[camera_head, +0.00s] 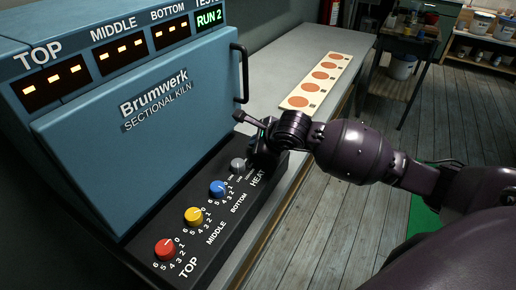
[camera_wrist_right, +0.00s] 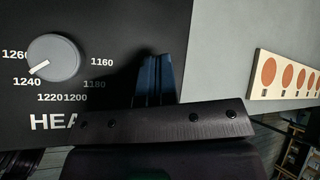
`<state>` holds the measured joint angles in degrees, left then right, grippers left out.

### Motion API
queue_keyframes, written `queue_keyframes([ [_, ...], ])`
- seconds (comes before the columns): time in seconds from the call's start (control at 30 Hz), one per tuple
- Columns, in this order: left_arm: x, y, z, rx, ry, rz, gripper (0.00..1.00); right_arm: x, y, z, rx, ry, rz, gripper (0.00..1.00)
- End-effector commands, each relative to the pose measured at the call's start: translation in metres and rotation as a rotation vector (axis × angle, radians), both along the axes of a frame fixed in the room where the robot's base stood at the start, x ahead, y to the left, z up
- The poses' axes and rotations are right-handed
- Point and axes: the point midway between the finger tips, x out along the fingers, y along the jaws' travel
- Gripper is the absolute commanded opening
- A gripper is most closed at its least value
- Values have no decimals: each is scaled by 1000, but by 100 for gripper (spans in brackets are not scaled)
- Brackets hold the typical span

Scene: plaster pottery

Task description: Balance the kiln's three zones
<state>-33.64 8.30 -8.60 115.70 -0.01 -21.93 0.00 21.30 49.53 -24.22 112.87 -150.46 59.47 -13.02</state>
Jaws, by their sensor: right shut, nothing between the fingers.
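The blue Brumwerk sectional kiln (camera_head: 150,130) fills the left of the head view. Its TOP (camera_head: 55,84), MIDDLE (camera_head: 119,49) and BOTTOM (camera_head: 171,32) displays show dashes; the test display (camera_head: 209,19) reads RUN 2. On the black panel are a red TOP knob (camera_head: 165,249), a yellow MIDDLE knob (camera_head: 194,216), a blue BOTTOM knob (camera_head: 218,189) and a grey HEAT knob (camera_head: 238,165). In the right wrist view the HEAT knob (camera_wrist_right: 53,59) points at about 1240. My right gripper (camera_head: 262,148) is shut and empty beside the HEAT knob, apart from it.
A pale strip with several orange-brown discs (camera_head: 320,78) lies on the grey bench (camera_head: 290,62) behind my right gripper. The kiln's door handle (camera_head: 243,75) stands out near my wrist. A dark cart (camera_head: 405,45) and shelves with tubs stand at the back right.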

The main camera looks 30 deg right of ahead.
Motion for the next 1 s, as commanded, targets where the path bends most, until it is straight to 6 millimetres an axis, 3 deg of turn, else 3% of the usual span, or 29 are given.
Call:
queue_keyframes([
  [0.4,0,0,0,0,0,0,43,0,0,-1,0,1,0,0],
  [0.77,4,0,11,0,-14,0,43,0,0,14,-1,-1,0,0],
  [1.0,4,0,11,0,-14,0,43,0,0,14,0,1,0,0],
])
